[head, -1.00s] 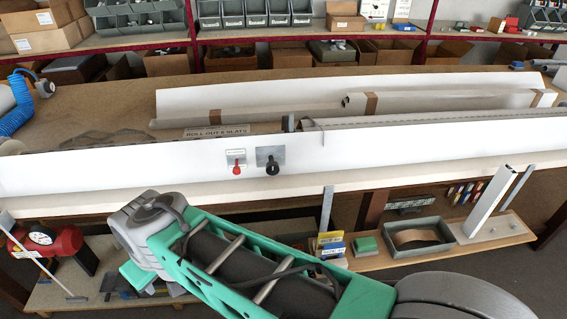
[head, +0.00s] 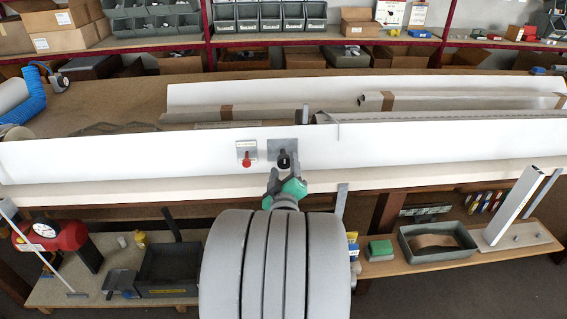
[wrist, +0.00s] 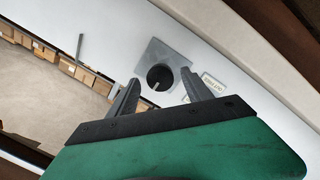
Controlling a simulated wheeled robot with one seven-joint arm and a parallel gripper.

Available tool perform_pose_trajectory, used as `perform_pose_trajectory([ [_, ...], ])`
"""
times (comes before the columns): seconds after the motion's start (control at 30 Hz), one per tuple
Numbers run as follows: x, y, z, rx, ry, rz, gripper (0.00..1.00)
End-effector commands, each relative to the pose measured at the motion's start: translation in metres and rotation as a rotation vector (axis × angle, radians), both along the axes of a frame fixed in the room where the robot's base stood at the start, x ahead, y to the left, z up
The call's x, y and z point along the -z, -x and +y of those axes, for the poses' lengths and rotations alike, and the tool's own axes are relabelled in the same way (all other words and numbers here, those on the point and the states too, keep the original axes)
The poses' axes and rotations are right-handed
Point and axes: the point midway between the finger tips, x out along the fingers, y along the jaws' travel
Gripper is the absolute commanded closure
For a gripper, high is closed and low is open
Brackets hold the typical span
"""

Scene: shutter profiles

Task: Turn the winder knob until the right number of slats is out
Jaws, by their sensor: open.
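The black winder knob (head: 284,158) sits on a square grey plate on the long white front panel. In the wrist view the knob (wrist: 160,77) shows a pale mark on its face. My gripper (head: 284,181) is in front of the panel, just below the knob in the head view. In the wrist view its two dark fingers (wrist: 161,88) are apart, one on each side of the knob; I cannot tell whether they touch it. A grey slat edge (head: 430,117) shows behind the panel, right of a small upright grey piece (head: 305,114). The slat count cannot be read.
A small red knob (head: 247,161) on its own plate is close left of the winder knob. The white panel (head: 110,158) runs across the bench. Long tubes (head: 450,101) lie behind it. A lower shelf holds a red tank (head: 55,235) and a grey tray (head: 437,240).

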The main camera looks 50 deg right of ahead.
Motion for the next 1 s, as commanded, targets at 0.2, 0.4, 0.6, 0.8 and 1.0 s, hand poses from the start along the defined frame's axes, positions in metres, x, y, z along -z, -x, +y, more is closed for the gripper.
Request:
perform_pose_trajectory([
  [0.2, 0.001, -0.017, -0.022, -0.001, -0.003, 0.001, 0.42],
  [0.4, 0.0, -0.019, -0.024, -0.001, -0.002, 0.0, 0.42],
  [0.6, 0.0, -0.018, -0.024, -0.001, -0.002, -0.001, 0.54],
  [0.8, 0.0, -0.018, -0.024, -0.001, -0.003, 0.0, 0.7],
  [1.0, 0.0, -0.018, -0.024, -0.001, -0.003, 0.0, 0.87],
])
